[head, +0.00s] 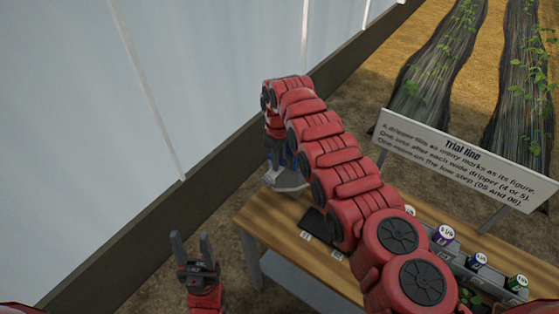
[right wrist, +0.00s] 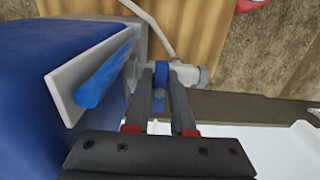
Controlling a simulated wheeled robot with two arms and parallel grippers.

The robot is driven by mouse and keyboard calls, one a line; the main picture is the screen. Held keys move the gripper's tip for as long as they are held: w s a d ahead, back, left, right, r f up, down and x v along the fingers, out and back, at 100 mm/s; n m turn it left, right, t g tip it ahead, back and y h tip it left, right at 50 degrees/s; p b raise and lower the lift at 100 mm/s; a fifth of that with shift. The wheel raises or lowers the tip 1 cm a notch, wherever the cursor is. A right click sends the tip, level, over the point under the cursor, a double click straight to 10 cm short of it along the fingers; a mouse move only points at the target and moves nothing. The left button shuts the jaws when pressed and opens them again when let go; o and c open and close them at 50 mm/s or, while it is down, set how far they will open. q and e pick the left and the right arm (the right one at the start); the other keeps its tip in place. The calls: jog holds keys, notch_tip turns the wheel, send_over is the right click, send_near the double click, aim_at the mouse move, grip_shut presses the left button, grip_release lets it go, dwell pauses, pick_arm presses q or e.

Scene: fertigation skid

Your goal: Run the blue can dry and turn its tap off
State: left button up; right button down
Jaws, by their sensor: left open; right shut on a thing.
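The blue can (right wrist: 35,115) fills the left of the right wrist view. A pale slanted plate on it carries a bright blue bar (right wrist: 105,75). Beyond it is a small tap (right wrist: 162,72) with a blue handle on a grey-white fitting. My right gripper (right wrist: 161,90) is shut on the tap handle, one dark finger on each side. In the head view my red right arm hides most of that spot; only a bit of grey and blue (head: 286,179) shows below its wrist. My left gripper (head: 196,250) is open and empty, left of the table. I cannot see any liquid.
A wooden table (head: 265,225) bears a dark pad and a row of small labelled bottles (head: 443,235) in a grey rack. A white "Trial line" sign (head: 460,160) stands behind. A pale wall (head: 80,110) is at left. A thin hose (right wrist: 150,20) runs above the tap.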

jog(key=shift+s+a+f, duration=0.1)
jog(key=shift+a, duration=0.25)
jog(key=shift+f+n+b, duration=0.15)
jog(key=shift+n+b, duration=0.15)
jog(key=shift+b, duration=0.1)
jog(key=n+b, duration=0.5)
jog(key=n, duration=0.1)
jog(key=shift+f+b, duration=0.1)
jog(key=shift+b, duration=0.2)
jog(key=n, duration=0.5)
jog(key=shift+n, duration=0.4)
jog(key=n, duration=0.7)
jog(key=shift+r, duration=0.2)
jog(key=c, duration=0.7)
grip_release()
jog(key=shift+w, duration=0.2)
jog(key=shift+d, duration=0.1)
jog(key=shift+r, duration=0.1)
